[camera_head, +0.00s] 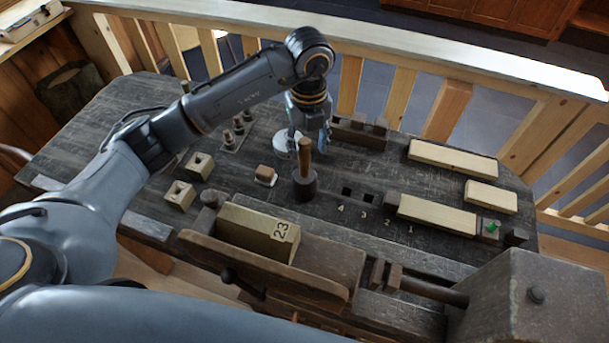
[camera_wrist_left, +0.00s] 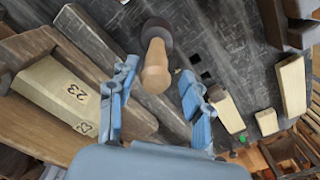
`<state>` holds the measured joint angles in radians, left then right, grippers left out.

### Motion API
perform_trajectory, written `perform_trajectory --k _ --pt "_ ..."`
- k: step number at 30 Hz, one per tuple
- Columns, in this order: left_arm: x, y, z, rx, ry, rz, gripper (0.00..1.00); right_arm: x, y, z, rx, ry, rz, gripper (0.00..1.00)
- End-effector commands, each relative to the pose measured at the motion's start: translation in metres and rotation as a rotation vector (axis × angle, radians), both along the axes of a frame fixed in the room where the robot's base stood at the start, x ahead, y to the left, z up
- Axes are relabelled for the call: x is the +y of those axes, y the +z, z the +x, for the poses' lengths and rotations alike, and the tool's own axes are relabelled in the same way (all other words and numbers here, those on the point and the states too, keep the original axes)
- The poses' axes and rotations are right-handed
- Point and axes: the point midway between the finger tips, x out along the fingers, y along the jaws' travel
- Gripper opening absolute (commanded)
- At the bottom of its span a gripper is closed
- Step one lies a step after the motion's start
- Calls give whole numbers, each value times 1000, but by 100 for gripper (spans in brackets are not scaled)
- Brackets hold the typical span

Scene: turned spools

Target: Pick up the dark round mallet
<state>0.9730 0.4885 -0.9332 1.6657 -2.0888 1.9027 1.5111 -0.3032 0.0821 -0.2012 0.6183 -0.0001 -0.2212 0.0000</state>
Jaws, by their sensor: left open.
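The dark round mallet (camera_head: 304,187) stands upright on the workbench, its dark round head down and its light wooden handle pointing up. My left gripper (camera_head: 309,139) is above it, pointing down, with its fingers near the top of the handle. In the left wrist view, the mallet (camera_wrist_left: 156,32) shows with its handle toward the camera, between the two spread blue fingers of the left gripper (camera_wrist_left: 157,82). The gripper is open and empty, with gaps visible on both sides of the handle. My right gripper is not in view.
The workbench (camera_head: 350,215) has square holes beside the mallet. A small block on a white base (camera_head: 266,174) stands left of it. A block marked 23 (camera_head: 258,231) lies in front, and pale wooden boards (camera_head: 438,214) lie to the right. A wooden railing (camera_head: 425,60) runs behind.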

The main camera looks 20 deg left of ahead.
Motion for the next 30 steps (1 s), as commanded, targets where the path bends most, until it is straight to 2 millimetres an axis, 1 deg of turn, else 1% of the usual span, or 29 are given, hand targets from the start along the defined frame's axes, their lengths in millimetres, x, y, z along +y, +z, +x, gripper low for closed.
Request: perform_trajectory --k 1,3,6,9,12,16,20,21,23,24,26,27,28,30 --pt "1 -2 0 2 1 1 50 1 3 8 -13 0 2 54" --pt "3 -8 0 3 1 1 50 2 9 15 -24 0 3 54" --pt "8 -21 0 5 3 2 50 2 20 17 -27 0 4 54" --pt "9 -38 0 4 2 1 50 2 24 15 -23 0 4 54" --pt "9 -48 1 1 0 0 50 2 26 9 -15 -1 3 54" --pt "9 -53 1 0 0 0 50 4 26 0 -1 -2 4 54" --pt "9 -54 1 0 0 0 50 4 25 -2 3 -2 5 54" --pt "9 -53 1 0 0 0 46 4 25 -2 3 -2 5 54" --pt "9 -53 1 0 0 0 34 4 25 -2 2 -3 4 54" --pt "9 -53 1 0 0 0 25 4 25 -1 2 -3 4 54" --pt "9 -53 1 0 0 0 13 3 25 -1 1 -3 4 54" --pt "9 -53 1 0 0 0 5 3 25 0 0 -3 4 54" --pt "9 -53 1 0 0 0 0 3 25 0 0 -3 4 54" --pt "9 -53 1 0 0 0 0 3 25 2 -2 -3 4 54"
